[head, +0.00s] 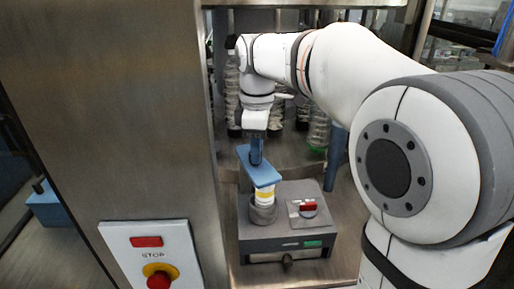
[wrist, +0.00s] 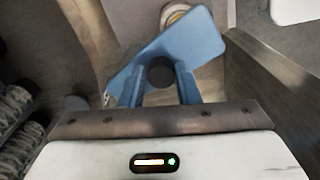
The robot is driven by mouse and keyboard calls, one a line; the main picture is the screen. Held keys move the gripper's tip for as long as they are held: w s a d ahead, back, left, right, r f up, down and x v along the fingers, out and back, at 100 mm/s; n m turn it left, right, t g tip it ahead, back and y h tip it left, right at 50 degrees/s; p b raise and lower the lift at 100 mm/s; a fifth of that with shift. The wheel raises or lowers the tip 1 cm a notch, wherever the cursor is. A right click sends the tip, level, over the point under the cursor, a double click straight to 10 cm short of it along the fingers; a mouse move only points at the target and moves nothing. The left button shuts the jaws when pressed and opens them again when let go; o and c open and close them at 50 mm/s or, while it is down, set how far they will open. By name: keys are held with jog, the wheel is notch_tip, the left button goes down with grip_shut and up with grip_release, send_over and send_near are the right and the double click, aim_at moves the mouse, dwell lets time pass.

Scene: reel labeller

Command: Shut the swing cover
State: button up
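The swing cover (head: 262,171) is a flat blue plate, which also shows in the wrist view (wrist: 196,40). It lies over a white and yellow reel (head: 265,193) on the grey labeller (head: 290,228), with part of the reel in sight beside it. A dark round knob (wrist: 160,73) stands on the plate. My gripper (head: 256,160) points down at the plate, and its blue fingers (wrist: 160,82) flank the knob closely, filling the gap with it. They look closed on it, though the contact itself is hard to see. The cover's hinge is hidden.
A red switch (head: 307,206) sits on the labeller's top, right of the reel. A metal cabinet wall (head: 110,110) stands close on the left, carrying a stop-button panel (head: 152,252).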

jog(key=shift+o, duration=1.4)
jog(key=shift+w+a, duration=0.1)
jog(key=shift+a, duration=0.05)
jog(key=shift+o, duration=0.7)
notch_tip(320, 180, up, 8)
jog(key=shift+f+b, duration=0.15)
jog(key=shift+b, duration=0.15)
jog(key=s+d+f+m+t, duration=0.1)
jog(key=s+d+f+m, duration=0.4)
jog(key=s+f+m, duration=0.3)
jog(key=s+d+f+m+t+b, duration=0.1)
jog(key=s+d+f+m+t, duration=0.1)
jog(key=s+d+f+m, duration=0.4)
jog(key=s+f+m, duration=0.2)
jog(key=s+f, duration=0.3)
jog(key=f, duration=0.1)
jog(key=shift+d, duration=0.25)
